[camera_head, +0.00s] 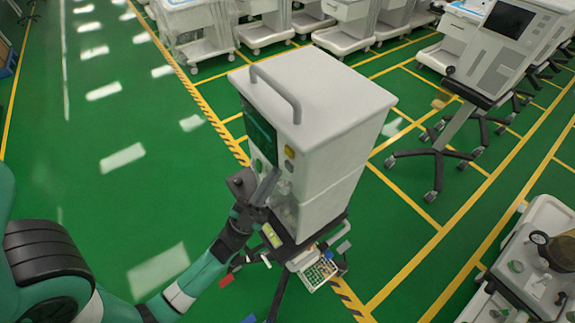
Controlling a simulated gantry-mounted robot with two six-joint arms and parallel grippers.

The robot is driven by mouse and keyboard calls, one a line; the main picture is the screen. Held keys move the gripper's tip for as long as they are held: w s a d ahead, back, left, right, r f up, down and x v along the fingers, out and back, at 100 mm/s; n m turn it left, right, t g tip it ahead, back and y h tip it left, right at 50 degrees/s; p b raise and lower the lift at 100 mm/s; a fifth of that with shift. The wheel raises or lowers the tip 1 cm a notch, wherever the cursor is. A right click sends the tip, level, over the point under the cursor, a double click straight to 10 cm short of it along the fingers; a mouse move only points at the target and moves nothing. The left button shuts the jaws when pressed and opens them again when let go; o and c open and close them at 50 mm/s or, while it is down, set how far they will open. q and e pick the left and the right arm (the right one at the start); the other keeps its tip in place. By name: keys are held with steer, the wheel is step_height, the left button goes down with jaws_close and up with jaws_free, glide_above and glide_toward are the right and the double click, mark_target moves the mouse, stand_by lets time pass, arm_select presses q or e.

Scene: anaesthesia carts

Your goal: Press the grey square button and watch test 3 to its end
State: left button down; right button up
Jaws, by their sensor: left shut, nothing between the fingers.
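The white anaesthesia machine (335,120) stands in the middle, seen from above, with a grey handle on its top. Its dark screen (258,130) faces left and shows at a steep angle. My left arm comes in from the lower left. My left gripper (268,187) is shut and empty, with its tips at the machine's front, below the screen. I cannot tell whether the tips touch the panel. The grey square button cannot be made out; the gripper and the steep angle hide part of the front. My right gripper is not in view.
A yellow round part (289,153) sits on the machine's side edge. A small tray of coloured items (320,272) is low at its base. Other carts stand at the back, and a monitor cart (500,50) at the upper right. The green floor on the left is clear.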

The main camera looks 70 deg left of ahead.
arm_select(q)
steer(key=shift+w, duration=0.15)
stand_by(0.5)
steer(key=shift+w+a+b, duration=0.1)
steer(key=shift+w+b, duration=0.15)
steer(key=shift+b, duration=0.05)
steer(key=shift+w+a, duration=0.1)
steer(key=shift+w, duration=0.35)
stand_by(0.6)
stand_by(0.3)
steer(key=shift+s, duration=0.85)
steer(key=shift+s+d, duration=0.1)
steer(key=shift+d, duration=0.1)
steer(key=shift+s+d, duration=0.25)
steer(key=shift+s, duration=0.95)
steer(key=shift+s+d, duration=0.2)
steer(key=shift+s, duration=1)
